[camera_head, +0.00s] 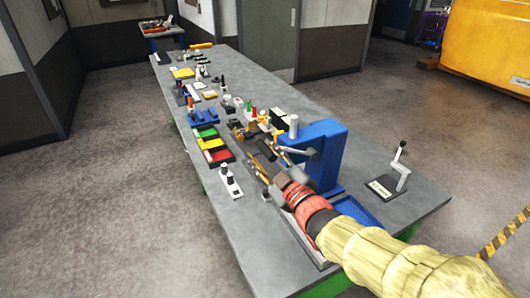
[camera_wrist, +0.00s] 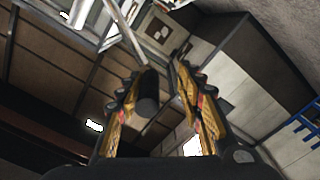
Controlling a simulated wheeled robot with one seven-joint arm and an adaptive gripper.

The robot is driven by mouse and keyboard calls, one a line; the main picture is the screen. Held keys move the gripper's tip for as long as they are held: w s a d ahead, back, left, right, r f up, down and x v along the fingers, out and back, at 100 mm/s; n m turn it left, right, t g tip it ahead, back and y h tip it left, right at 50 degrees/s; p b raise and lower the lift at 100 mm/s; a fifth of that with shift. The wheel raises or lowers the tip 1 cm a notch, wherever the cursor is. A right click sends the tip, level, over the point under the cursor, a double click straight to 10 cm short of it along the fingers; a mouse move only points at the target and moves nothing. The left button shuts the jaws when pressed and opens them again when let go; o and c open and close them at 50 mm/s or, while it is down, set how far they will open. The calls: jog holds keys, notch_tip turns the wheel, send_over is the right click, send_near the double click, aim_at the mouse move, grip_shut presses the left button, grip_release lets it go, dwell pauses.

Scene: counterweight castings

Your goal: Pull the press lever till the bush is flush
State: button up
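The blue press (camera_head: 325,158) stands on the long grey bench. Its lever is a bare metal rod (camera_head: 297,151) ending in a black grip (camera_head: 266,150), pointing left from the press. My gripper (camera_head: 251,148) is at the grip end, with its yellow-brown fingers apart. In the wrist view my gripper (camera_wrist: 158,72) is open, and the black grip (camera_wrist: 148,93) lies between the fingers, closer to the left one. A gap shows on its right; I cannot tell whether it touches the left finger. The bush is not visible, and my arm hides the front of the press.
Green, yellow and red trays (camera_head: 212,145) and small parts crowd the bench to the left. A small stand with a lever (camera_head: 390,180) is at the right edge. A blue tray (camera_head: 356,211) lies by the press base. The bench's near left corner is clear.

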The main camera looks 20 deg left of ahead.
jog(key=shift+o, duration=0.4)
jog(key=shift+r, duration=0.1)
jog(key=v, duration=1.2)
jog(key=shift+w, duration=0.1)
